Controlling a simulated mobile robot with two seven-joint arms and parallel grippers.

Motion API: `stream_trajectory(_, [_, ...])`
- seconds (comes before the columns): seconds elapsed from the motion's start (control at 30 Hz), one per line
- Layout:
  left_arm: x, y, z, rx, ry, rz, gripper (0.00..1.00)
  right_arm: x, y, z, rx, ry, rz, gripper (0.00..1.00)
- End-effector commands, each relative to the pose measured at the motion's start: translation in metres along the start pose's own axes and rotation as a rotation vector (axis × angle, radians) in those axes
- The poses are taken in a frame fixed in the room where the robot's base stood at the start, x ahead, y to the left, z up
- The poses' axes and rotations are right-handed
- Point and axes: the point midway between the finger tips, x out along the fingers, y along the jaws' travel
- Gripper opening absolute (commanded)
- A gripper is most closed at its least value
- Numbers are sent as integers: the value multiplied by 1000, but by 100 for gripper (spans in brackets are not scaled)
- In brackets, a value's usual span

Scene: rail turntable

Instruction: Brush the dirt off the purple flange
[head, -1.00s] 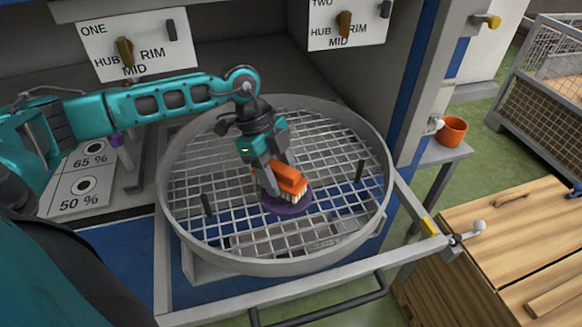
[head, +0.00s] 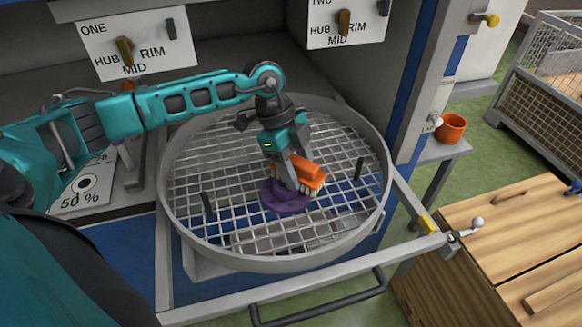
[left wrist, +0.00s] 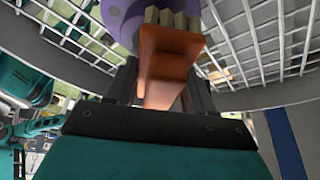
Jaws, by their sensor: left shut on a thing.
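The purple flange (head: 284,197) lies on the wire grid of the round turntable (head: 232,254). My left gripper (head: 297,184) is above the flange, shut on an orange brush (head: 309,171) with pale bristles pointing down. The brush is over the flange's right side; I cannot tell whether the bristles touch it. In the left wrist view the brush (left wrist: 167,52) is between the fingers and the flange (left wrist: 122,14) is beside its bristles. Part of the flange is hidden by the fingers and brush. Any dirt is too small to make out. My right gripper is not in view.
Dark pegs (head: 208,203) stand up from the grid on either side. A metal frame with a dark handle (head: 320,303) runs in front. An orange pot (head: 450,128) stands on a side shelf, and a wooden cabinet (head: 515,240) is at right. Labelled dial panels hang behind.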

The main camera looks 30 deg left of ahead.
Motion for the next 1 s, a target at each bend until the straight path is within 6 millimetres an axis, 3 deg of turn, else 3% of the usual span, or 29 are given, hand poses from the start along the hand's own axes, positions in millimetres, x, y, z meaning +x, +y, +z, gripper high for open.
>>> stream_trajectory(0.6, [-12,37,30,-1,-2,2,28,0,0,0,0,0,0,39])
stream_trajectory(0.77, [-13,37,30,0,0,1,28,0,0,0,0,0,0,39])
stream_trajectory(1.0, [-8,21,16,1,2,0,28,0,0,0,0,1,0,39])
